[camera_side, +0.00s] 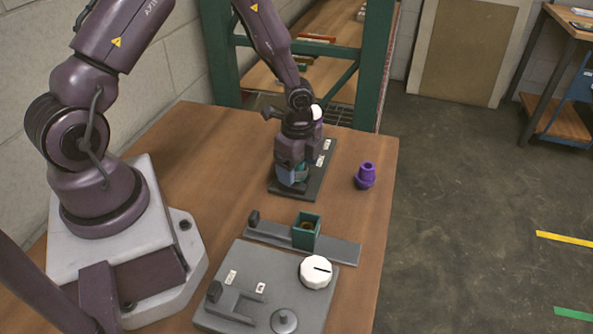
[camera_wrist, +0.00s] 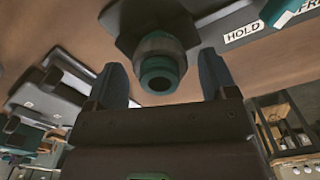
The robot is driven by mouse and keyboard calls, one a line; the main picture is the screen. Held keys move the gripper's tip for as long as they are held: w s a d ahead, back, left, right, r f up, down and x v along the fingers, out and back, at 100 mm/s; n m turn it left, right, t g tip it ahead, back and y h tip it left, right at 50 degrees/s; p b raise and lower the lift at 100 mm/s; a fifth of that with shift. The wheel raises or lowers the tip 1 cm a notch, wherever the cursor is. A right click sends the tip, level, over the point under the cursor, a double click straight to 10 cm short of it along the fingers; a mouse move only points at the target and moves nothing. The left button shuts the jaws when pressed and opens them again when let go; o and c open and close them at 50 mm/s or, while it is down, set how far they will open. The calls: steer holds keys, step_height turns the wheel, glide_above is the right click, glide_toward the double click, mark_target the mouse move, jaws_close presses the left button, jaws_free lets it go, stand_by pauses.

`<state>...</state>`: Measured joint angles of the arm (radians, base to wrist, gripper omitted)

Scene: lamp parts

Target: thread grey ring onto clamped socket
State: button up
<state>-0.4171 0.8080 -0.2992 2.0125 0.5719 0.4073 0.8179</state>
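My gripper (camera_side: 294,165) points down over the dark clamp plate (camera_side: 314,180) at the back of the table. In the wrist view its two dark fingers (camera_wrist: 162,62) are spread, with a gap on both sides of the teal socket (camera_wrist: 158,75). The socket stands in the clamp, its open end facing the camera. A grey ring (camera_wrist: 160,44) appears to sit around the socket, against the clamp base; how firmly it is seated I cannot tell. In the side view the fingers hide most of the socket and ring.
A purple stepped part (camera_side: 366,175) stands to the right of the clamp. In front are a teal square holder (camera_side: 306,232) on a grey strip and a grey board (camera_side: 252,290) with a white dial (camera_side: 316,271). A green rack post (camera_side: 374,65) rises behind.

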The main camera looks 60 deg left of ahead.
steer(key=shift+r, duration=0.1)
step_height(320, 180, up, 13)
steer(key=s+d+r+n+t, duration=0.2)
steer(key=s+r+n, duration=0.4)
steer(key=s+r, duration=0.2)
steer(key=s+d+r+n+t, duration=0.3)
steer(key=s+r+n, duration=0.4)
steer(key=r, duration=0.3)
steer(key=shift+s+d+t, duration=0.3)
steer(key=shift+s+d, duration=0.05)
